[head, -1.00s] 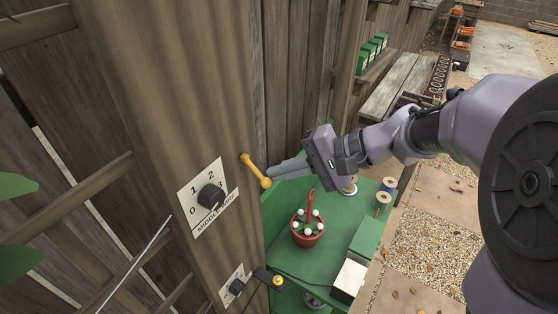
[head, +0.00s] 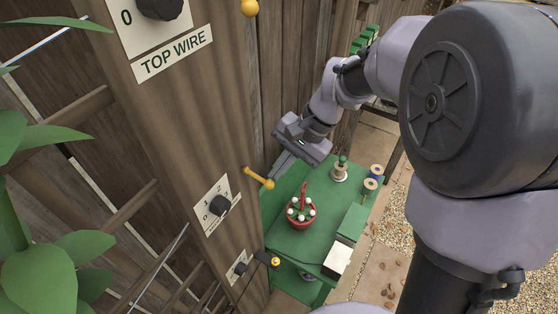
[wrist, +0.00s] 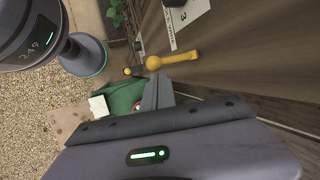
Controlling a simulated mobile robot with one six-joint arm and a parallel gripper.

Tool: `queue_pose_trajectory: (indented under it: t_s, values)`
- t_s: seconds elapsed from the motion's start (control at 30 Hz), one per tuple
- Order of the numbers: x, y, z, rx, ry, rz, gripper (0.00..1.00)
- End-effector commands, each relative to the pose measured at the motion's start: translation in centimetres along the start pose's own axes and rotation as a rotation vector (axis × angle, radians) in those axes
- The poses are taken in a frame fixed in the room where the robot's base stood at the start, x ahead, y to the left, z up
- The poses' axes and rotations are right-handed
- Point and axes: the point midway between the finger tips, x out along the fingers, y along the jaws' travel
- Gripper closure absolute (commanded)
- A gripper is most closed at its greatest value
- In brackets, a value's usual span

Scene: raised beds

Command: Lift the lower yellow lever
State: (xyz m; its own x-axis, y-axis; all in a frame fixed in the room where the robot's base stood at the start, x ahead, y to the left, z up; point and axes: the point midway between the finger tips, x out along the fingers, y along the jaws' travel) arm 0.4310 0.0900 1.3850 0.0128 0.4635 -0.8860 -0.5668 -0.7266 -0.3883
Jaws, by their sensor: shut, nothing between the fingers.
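The lower yellow lever (head: 258,178) sticks out from the wooden post beside the middle dial plate and slants down to a round knob. In the wrist view the yellow lever (wrist: 172,60) lies just beyond my fingertips. My gripper (head: 277,171) is shut and empty, its fingers pointing down-left at the lever's knob end. Whether the fingertips touch the knob I cannot tell. The gripper also shows in the wrist view (wrist: 158,82). Another yellow knob (head: 250,7) shows at the top edge, beside the TOP WIRE plate (head: 173,53).
Below the lever, a dark lever with a yellow tip (head: 275,262) sits by the lowest dial (head: 240,268). A green bench (head: 283,253) right of the post holds a red pot (head: 301,213), spools (head: 370,184) and a white box (head: 337,260). Leaves (head: 70,262) hang at left.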

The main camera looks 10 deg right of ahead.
Motion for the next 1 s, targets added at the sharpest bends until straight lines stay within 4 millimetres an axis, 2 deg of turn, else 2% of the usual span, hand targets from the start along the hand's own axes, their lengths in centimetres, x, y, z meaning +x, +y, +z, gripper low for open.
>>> queue_pose_trajectory:
  t_s: [0.67, 1.0]
  values:
    - [-1.4, -1.2, 0.5, 0.067, -0.003, 0.236, 1.00]
    - [-1.8, -1.8, 0.6, 0.069, -0.003, 0.238, 1.00]
